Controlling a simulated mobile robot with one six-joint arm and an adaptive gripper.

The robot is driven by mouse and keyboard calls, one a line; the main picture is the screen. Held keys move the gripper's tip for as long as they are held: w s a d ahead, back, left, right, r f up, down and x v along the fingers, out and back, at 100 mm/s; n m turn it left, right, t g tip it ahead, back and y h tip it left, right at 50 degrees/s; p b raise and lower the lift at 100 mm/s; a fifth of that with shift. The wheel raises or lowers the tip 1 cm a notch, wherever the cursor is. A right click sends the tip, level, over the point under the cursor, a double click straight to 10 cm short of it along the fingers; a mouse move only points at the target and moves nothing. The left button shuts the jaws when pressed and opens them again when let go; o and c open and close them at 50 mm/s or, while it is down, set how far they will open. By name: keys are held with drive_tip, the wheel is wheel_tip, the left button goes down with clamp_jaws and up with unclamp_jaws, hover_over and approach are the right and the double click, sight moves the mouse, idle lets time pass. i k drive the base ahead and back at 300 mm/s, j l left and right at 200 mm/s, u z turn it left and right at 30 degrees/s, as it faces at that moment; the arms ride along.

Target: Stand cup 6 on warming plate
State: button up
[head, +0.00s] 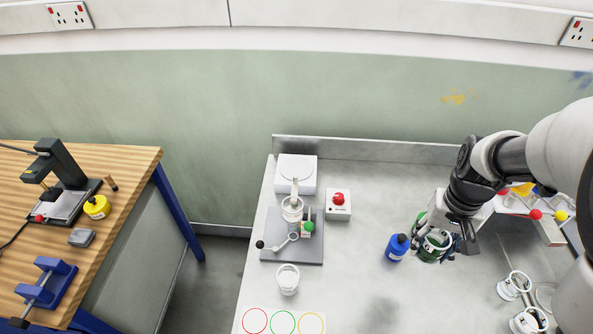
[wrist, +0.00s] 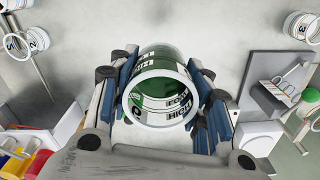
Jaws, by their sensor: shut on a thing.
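My gripper (head: 437,238) is shut on a green cup with white rims (head: 433,247) over the right part of the bench. In the wrist view the fingers of my gripper (wrist: 163,104) clasp both sides of the cup (wrist: 158,60), and its round open end faces the camera. Its label is only partly readable and I cannot read a 6 on it. I cannot tell whether the cup touches the bench. A white square unit with a round top (head: 296,172), which looks like the warming plate, stands at the back left of the bench. Nothing stands on it.
A nozzle stand on a grey base (head: 308,252), a red-button box (head: 338,206) and a white cup (head: 288,280) are further left. More cups (head: 515,286) sit at the right. The middle of the bench is clear.

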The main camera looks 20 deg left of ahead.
sight(296, 168)
drive_tip(key=k+j+z, duration=0.45)
drive_tip(key=k+j, duration=0.4)
drive_tip(key=i+j+z, duration=0.2)
drive_tip(key=j+z, duration=0.15)
drive_tip(key=j, duration=0.4)
drive_tip(key=i+j+z, duration=0.1)
drive_tip(key=j+z, duration=0.25)
drive_tip(key=j, duration=0.45)
drive_tip(key=j+z, duration=0.3)
drive_tip(key=j, duration=0.5)
drive_tip(key=i+j+z, duration=0.15)
drive_tip(key=j, duration=0.5)
drive_tip(key=i+j+z, duration=0.15)
drive_tip(key=j, duration=0.5)
drive_tip(key=j+z, duration=0.1)
drive_tip(key=j, duration=0.55)
drive_tip(key=i, duration=0.05)
